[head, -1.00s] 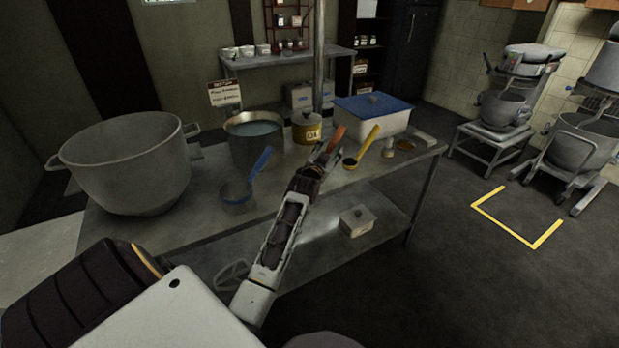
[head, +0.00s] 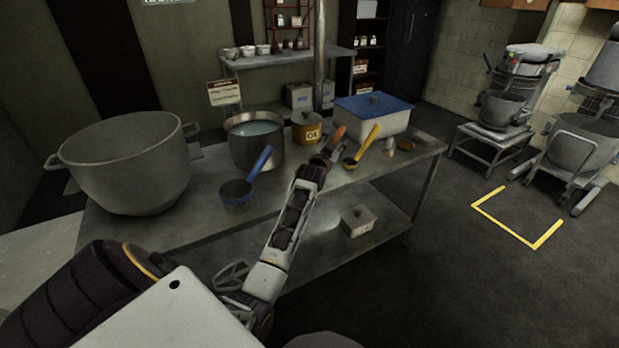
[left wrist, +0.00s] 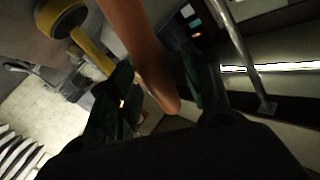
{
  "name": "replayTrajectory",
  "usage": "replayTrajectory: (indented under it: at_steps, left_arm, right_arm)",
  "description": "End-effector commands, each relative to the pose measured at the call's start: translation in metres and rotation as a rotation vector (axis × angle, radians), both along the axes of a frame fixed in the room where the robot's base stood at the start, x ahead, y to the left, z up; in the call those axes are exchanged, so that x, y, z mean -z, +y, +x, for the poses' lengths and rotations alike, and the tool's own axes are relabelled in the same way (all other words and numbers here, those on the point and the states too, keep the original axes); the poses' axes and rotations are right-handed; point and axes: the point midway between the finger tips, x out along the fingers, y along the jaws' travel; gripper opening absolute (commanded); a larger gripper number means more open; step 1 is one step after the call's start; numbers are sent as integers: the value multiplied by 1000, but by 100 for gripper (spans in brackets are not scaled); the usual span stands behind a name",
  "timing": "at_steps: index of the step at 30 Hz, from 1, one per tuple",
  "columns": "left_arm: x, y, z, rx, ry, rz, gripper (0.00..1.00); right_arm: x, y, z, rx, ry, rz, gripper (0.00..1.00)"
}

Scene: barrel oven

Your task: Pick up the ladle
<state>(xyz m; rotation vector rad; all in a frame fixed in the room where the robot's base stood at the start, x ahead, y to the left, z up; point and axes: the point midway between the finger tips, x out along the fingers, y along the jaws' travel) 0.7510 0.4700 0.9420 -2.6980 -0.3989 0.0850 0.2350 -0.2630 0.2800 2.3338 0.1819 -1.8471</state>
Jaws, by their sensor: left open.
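An orange handle (head: 338,134) stands up by my left gripper (head: 330,150), near the right part of the metal table; its lower end is hidden, so I cannot tell if it has a bowl. In the left wrist view the orange handle (left wrist: 145,50) runs between the dark fingers of my left gripper (left wrist: 158,88), which is open around it. A yellow ladle (head: 366,148) lies just right of the gripper; it also shows in the left wrist view (left wrist: 62,18). A blue ladle (head: 240,188) is further left. My right gripper is not in view.
The metal table (head: 200,222) holds a large grey pot (head: 125,165), a steel pot of liquid (head: 240,150), a lidded yellow pot (head: 308,130) and a white bin with blue lid (head: 372,115). A small lidded box (head: 357,221) sits on the lower shelf.

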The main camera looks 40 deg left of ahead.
Motion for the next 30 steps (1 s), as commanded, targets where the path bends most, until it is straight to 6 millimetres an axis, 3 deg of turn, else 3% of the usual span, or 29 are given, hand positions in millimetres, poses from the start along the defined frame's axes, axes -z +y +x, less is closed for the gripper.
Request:
replayTrajectory:
  at_steps: [7,15,27,30]
  left_arm:
    - [0,1,2,0,0,0,49]
    - [0,1,1,0,0,0,49]
    - [0,1,1,0,0,0,0]
    - [-1,1,1,-1,-1,1,0]
  right_arm:
    - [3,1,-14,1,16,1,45]
    - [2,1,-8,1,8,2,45]
    - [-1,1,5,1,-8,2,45]
    - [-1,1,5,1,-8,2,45]
